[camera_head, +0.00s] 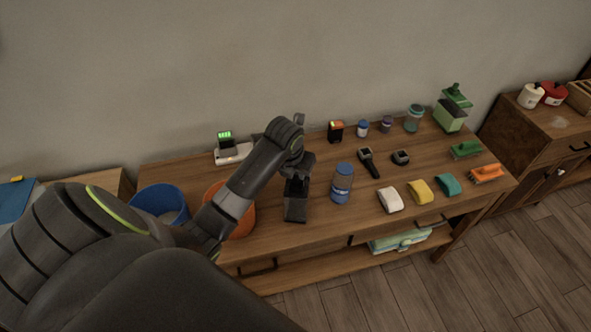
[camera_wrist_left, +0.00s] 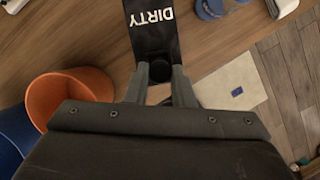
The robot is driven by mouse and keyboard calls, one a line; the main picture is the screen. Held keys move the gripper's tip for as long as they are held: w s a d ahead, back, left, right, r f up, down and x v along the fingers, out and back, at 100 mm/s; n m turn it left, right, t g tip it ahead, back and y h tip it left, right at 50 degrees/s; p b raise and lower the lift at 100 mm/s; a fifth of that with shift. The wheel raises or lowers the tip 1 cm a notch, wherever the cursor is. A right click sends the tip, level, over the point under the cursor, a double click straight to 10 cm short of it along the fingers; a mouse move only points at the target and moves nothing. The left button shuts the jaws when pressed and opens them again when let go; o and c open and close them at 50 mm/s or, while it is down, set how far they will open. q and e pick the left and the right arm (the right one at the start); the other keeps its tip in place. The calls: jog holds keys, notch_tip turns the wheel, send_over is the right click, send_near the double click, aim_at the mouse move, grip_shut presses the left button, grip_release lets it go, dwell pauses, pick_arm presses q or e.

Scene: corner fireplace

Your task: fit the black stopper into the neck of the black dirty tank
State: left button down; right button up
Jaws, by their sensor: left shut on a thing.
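The black dirty tank (camera_head: 295,209) stands on the wooden table under my left gripper. Its white DIRTY lettering shows in the left wrist view, where the tank (camera_wrist_left: 151,38) reaches down from the top edge. My left gripper (camera_head: 300,166) is over the tank's upper end, pointing down. In the left wrist view my left gripper (camera_wrist_left: 161,82) is shut on the round black stopper (camera_wrist_left: 160,70), close against the tank's end. Black on black hides whether the stopper sits inside the neck or just above it. My right gripper is not in view.
A blue bucket (camera_head: 160,203) and an orange bucket (camera_head: 243,221) stand left of the tank. Further right are watch-like items, sponges, brushes and a green dispenser (camera_head: 451,113). The table's front edge is near.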

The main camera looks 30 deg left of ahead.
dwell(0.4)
pick_arm(q)
jog(key=shift+p, duration=0.4)
jog(key=shift+f+b, duration=0.85)
jog(key=shift+f, duration=0.5)
jog(key=c, duration=1.2)
grip_release()
jog(key=shift+o, duration=0.2)
jog(key=shift+r, duration=0.15)
jog(key=p+v, duration=0.6)
jog(key=v, duration=1.1)
